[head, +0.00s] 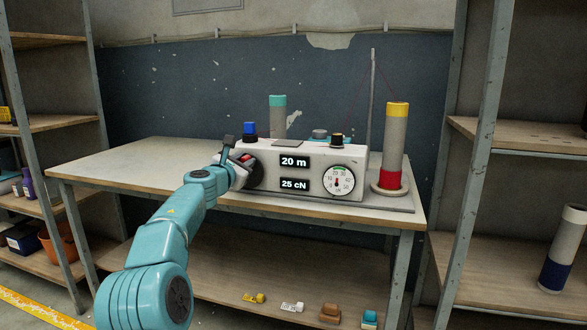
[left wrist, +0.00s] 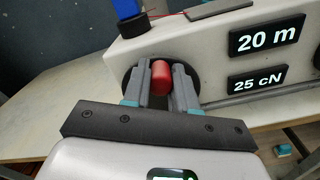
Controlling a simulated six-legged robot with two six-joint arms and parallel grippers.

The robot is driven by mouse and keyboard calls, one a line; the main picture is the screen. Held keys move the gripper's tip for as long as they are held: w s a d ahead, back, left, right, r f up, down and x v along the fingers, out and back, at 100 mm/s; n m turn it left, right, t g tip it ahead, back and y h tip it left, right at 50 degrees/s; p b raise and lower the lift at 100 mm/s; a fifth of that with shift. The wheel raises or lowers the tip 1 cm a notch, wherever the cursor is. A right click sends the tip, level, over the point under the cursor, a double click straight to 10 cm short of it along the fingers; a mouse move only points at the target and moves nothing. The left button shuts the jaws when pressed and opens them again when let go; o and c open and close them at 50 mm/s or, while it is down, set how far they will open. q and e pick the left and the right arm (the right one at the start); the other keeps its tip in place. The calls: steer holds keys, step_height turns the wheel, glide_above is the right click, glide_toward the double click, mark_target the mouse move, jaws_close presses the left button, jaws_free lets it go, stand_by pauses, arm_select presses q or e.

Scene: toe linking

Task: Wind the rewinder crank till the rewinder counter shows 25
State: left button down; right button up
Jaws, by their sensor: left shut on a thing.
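The white rewinder (head: 265,152) stands on the table. Its upper counter display (head: 294,161) reads 20 m, and the lower display (head: 294,184) reads 25 cN. The wrist view shows the same 20 m on the counter (left wrist: 267,38). A round dial (head: 338,181) is on the right of its front. The crank's red handle (left wrist: 161,75) is on the left of the front, over a dark round disc. My left gripper (head: 244,160) is shut on this red handle, one finger on each side. My right gripper is not in view.
A tube with a yellow top (head: 396,135) stands right of the rewinder, and a teal-topped tube (head: 278,115) behind it. A thin post (head: 373,95) carries red thread. The table's left part (head: 125,165) is clear. Shelves flank the table.

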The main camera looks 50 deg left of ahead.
mark_target(258, 167)
arm_select(q)
steer(key=shift+w+d+f+m+b, duration=0.25)
steer(key=shift+d+f+m+b, duration=0.15)
steer(key=shift+m+b, duration=0.5)
steer(key=m, duration=0.3)
steer(key=shift+w+d+b, duration=0.2)
steer(key=shift+d+b, duration=0.1)
steer(key=shift+w+d+f+m+b, duration=0.15)
steer(key=shift+f+m+b, duration=0.3)
steer(key=shift+m+b, duration=0.35)
steer(key=shift+d+f+m+b, duration=0.15)
steer(key=shift+m+b, duration=0.15)
steer(key=shift+m, duration=0.3)
steer(key=shift+w+d+f+m+b, duration=0.15)
steer(key=shift+m+b, duration=0.2)
steer(key=shift+m, duration=0.55)
